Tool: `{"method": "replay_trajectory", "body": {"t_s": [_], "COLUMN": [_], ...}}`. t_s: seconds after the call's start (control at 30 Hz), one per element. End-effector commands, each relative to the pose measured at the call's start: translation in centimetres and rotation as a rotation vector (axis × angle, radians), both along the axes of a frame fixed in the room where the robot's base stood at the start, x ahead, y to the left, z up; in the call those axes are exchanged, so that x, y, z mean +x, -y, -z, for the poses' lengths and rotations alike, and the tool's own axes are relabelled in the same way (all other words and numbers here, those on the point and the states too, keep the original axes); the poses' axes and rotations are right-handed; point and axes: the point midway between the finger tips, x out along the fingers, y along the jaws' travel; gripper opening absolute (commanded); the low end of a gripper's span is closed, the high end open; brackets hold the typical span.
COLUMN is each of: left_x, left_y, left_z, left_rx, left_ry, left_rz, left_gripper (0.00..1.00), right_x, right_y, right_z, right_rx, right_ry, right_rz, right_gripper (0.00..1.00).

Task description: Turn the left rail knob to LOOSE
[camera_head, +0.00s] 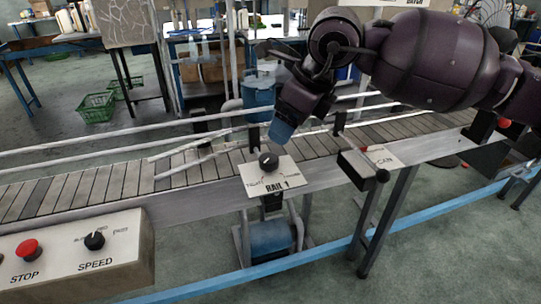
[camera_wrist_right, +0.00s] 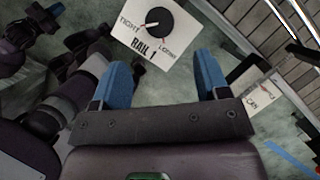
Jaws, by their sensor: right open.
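The left rail knob (camera_head: 268,161) is a black round knob on a white plate (camera_head: 281,179) marked RAIL 1, at the conveyor's front edge. In the right wrist view the knob (camera_wrist_right: 159,20) shows at the top, between the words TIGHT and LOOSE. Its pale pointer mark is toward the TIGHT side. My right gripper (camera_head: 279,134) is above and a little behind the knob in the head view, apart from it. Its two blue fingers (camera_wrist_right: 163,80) are spread and empty in the right wrist view.
The slatted conveyor (camera_head: 110,183) runs across the view with pale guide rails. A control box (camera_head: 75,262) with a red STOP button (camera_head: 27,248) and a SPEED knob (camera_head: 94,240) is at lower left. Another box (camera_head: 358,168) with a black knob sits to the right.

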Motion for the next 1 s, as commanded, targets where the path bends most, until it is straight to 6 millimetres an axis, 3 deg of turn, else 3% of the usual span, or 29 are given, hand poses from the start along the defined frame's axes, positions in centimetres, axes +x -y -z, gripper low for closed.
{"method": "replay_trajectory", "body": {"t_s": [0.3, 0.5, 1.0], "left_x": [-0.1, -0.2, -0.2], "left_y": [0.1, 0.1, 0.1], "left_z": [1.0, 1.4, 1.5], "left_rx": [0.0, 0.001, 0.001], "left_ry": [-0.013, -0.018, -0.019], "left_rz": [0.003, 0.004, 0.004], "left_gripper": [0.0, 0.0, 0.0], "right_x": [0.9, 1.4, 1.6], "right_y": [-1.9, -2.8, -3.3], "right_z": [5.4, 7.9, 9.0], "right_rx": [0.001, 0.001, 0.003], "right_ry": [-0.009, -0.007, -0.002], "right_rz": [-0.003, -0.003, -0.002], "right_gripper": [0.68, 0.68, 0.68]}}
